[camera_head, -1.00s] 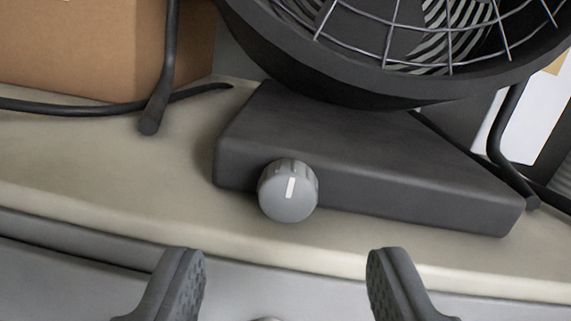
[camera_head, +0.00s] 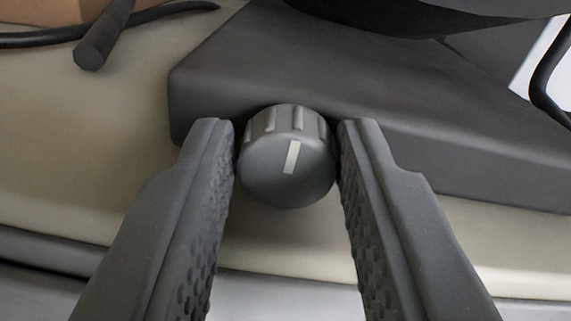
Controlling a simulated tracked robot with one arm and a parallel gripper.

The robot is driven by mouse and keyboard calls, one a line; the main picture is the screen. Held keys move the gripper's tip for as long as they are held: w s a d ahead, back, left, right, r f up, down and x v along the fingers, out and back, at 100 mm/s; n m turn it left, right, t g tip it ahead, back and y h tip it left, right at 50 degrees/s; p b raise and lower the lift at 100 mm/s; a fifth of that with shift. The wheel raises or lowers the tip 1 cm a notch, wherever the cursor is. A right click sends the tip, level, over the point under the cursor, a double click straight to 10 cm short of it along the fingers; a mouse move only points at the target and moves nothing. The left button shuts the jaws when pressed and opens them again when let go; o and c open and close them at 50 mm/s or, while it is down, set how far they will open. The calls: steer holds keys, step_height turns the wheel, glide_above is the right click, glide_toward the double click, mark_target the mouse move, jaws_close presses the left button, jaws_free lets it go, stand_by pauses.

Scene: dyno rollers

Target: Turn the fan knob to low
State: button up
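The fan knob (camera_head: 287,165) is a round grey dial with a white pointer line and a ribbed side. It sits on the front face of the dark fan base (camera_head: 330,75). The pointer line stands almost upright, its top leaning slightly right. My gripper (camera_head: 287,140) has one finger on each side of the knob, with the fingertips beside it. The fingers are spread about the knob's width, very close to its sides. I cannot tell whether they touch it. No speed markings show around the knob.
A beige shelf (camera_head: 100,150) with a rounded front edge lies under the fan base. The dark fan housing (camera_head: 400,15) hangs above. A black tube leg (camera_head: 105,35) and cable are at upper left, another black tube (camera_head: 545,85) at right.

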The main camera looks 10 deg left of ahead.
steer(key=c, duration=0.3)
steer(key=shift+a+f+m+b, duration=0.15)
steer(key=shift+m+b, duration=0.5)
steer(key=shift+m, duration=0.75)
steer(key=shift+c, duration=0.2)
steer(key=o, duration=1)
steer(key=shift+s+d, duration=0.25)
steer(key=shift+s, duration=0.3)
steer(key=b+v, duration=0.3)
steer(key=v, duration=0.9)
steer(key=shift+s, duration=0.4)
